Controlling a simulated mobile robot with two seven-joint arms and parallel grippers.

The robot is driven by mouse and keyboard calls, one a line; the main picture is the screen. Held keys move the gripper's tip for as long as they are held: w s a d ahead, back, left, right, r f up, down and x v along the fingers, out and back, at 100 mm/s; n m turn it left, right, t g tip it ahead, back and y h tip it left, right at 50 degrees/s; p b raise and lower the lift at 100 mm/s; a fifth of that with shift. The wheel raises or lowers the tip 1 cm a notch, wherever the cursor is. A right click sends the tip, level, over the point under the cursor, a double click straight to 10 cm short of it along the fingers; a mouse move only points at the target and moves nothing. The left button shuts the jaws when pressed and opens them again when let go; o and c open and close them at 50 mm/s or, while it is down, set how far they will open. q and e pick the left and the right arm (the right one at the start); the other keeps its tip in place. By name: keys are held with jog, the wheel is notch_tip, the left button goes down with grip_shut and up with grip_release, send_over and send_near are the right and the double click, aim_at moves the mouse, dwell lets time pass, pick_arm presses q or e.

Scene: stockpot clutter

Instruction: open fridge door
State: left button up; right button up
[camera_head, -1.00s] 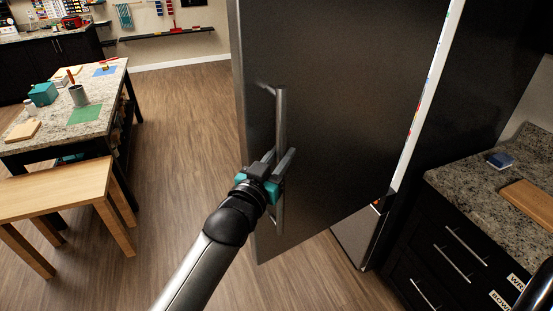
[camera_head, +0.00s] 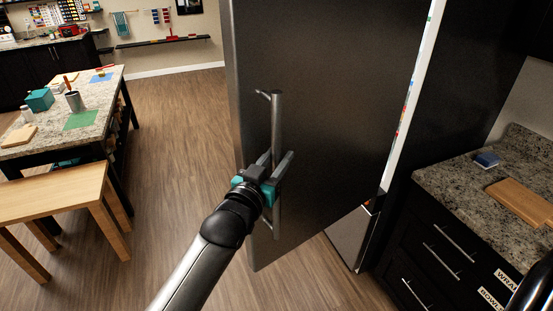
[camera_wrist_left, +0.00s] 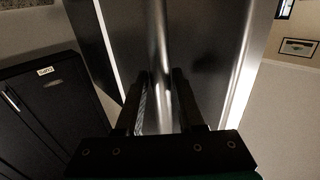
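The dark grey fridge door (camera_head: 335,90) stands ajar in the middle of the head view, with a white inner edge showing on its right. A vertical metal handle bar (camera_head: 277,115) is on its left part; it also shows in the wrist view (camera_wrist_left: 160,45). My left gripper (camera_head: 276,162) is at the handle's lower half, with one finger on each side of the bar, and appears shut on it. In the wrist view the fingers (camera_wrist_left: 162,100) flank the bar closely. The fridge interior is mostly hidden behind the door.
A granite counter (camera_head: 450,185) with dark drawers stands right of the fridge, bearing a cutting board (camera_head: 522,203) and a blue object (camera_head: 487,160). A wooden bench (camera_head: 50,195) and a granite-topped table (camera_head: 100,115) are at left. The floor (camera_head: 185,135) between table and door is clear.

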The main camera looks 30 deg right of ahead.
pick_arm(q)
jog(key=shift+o, duration=1.3)
jog(key=shift+f, duration=0.1)
jog(key=shift+a, duration=0.2)
jog(key=v, duration=1.5)
